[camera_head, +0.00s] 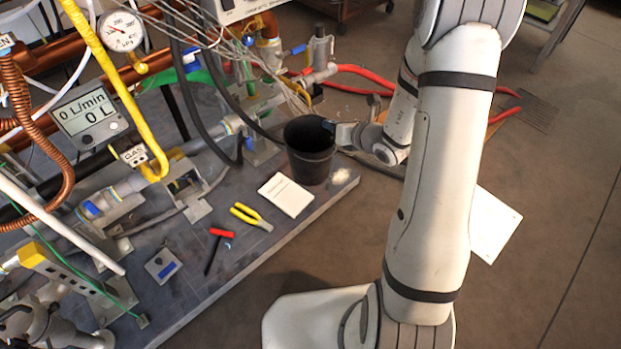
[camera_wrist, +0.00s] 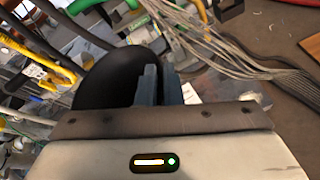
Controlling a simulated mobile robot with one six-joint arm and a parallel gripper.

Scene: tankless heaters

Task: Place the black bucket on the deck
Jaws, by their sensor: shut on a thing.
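The black bucket (camera_head: 310,160) is upright at the far right end of the grey deck (camera_head: 215,235) in the head view. I cannot tell whether its base touches the deck or hangs just above it. My gripper (camera_head: 340,134) reaches in from the right and is shut on the bucket's rim. In the wrist view the dark bucket (camera_wrist: 112,80) fills the space left of the fingers, and the gripper fingers (camera_wrist: 158,84) are close together at its edge. The bucket's inside is dark.
A white notepad (camera_head: 286,194), yellow pliers (camera_head: 251,217) and a red-handled tool (camera_head: 219,240) lie on the deck near the bucket. Pipes, hoses and a gauge (camera_head: 121,31) stand along the left. Red hoses (camera_head: 362,72) run behind the bucket. Open floor lies to the right.

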